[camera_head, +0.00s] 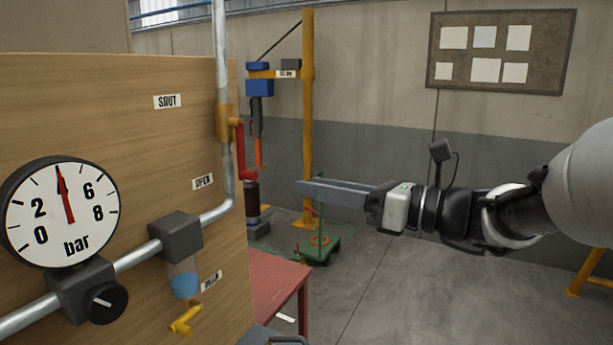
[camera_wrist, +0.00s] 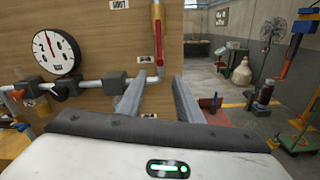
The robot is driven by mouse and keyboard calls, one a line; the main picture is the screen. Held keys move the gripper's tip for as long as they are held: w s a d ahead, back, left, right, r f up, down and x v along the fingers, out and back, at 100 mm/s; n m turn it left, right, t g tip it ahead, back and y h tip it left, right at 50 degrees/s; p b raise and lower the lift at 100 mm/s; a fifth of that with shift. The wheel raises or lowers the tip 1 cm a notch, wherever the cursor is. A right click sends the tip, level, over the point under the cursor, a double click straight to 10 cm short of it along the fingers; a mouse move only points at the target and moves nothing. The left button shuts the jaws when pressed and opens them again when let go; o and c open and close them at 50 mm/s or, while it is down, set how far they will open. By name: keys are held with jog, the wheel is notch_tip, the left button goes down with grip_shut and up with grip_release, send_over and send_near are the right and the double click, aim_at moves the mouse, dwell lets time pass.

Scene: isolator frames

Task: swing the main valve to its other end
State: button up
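The main valve (camera_head: 223,122) is a brass body on the vertical pipe at the board's right edge, with a red lever (camera_head: 241,152) hanging down from it, roughly along the pipe. The OPEN label (camera_head: 203,181) is near the lever's lower end; the SHUT label (camera_head: 167,101) is up and left. My gripper (camera_head: 303,188) is to the right of the lever, apart from it, pointing left. In the wrist view the fingers of my gripper (camera_wrist: 158,80) are spread with nothing between them, and the red lever (camera_wrist: 158,40) shows just above the gap.
A pressure gauge (camera_head: 62,210) reads about 4 bar. Below are a black knob (camera_head: 106,302), a grey block (camera_head: 176,237) with a blue-filled bowl and a yellow drain lever (camera_head: 186,319). A red table (camera_head: 275,285) stands low beside the board.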

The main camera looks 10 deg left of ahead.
aim_at(259, 177)
jog(key=x, duration=1.4)
jog(key=shift+b, duration=0.4)
